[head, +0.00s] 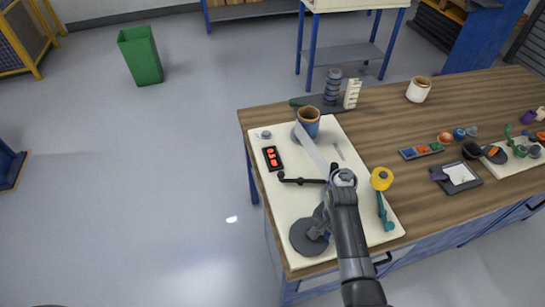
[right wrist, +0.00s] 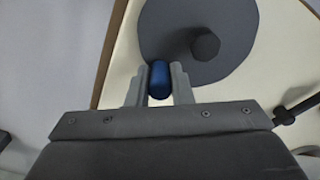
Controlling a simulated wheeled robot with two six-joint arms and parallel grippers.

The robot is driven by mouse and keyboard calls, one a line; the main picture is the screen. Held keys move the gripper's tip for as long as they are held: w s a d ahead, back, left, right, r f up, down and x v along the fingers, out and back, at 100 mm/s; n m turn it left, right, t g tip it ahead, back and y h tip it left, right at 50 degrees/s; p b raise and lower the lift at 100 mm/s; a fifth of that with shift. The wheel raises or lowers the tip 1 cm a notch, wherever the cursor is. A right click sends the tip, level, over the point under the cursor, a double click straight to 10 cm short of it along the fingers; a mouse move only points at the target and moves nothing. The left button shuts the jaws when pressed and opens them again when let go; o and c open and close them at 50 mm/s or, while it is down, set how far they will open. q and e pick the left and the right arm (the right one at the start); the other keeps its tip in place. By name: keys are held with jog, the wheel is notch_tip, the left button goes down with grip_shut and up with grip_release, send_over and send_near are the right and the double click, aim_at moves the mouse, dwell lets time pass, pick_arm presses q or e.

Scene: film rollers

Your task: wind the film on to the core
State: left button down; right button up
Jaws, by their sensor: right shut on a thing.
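A cream board (head: 290,215) lies at the left end of the wooden table. A core, blue with a brown top (head: 308,120), stands at its far end. A pale film strip (head: 313,150) runs from beside the core toward my right arm, which hides its near end. A dark grey disc (head: 303,240) with a central hub lies at the near end; it also shows in the right wrist view (right wrist: 225,65). My right gripper (head: 322,222) is shut on the blue knob (right wrist: 159,80) at the disc's edge. My left gripper is not in view.
A black counter with red digits (head: 272,158), a black bar (head: 300,181) and a yellow roller (head: 381,178) on a teal arm (head: 385,212) are on the board. A white cup (head: 418,90) and several small trays stand to the right.

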jog(key=shift+w, duration=0.1)
jog(key=shift+w+b, duration=0.4)
jog(key=shift+w, duration=0.45)
jog(key=shift+w+a, duration=0.15)
jog(key=shift+w, duration=0.1)
jog(key=o, duration=0.9)
jog(key=shift+s, duration=0.15)
jog(key=o, duration=0.7)
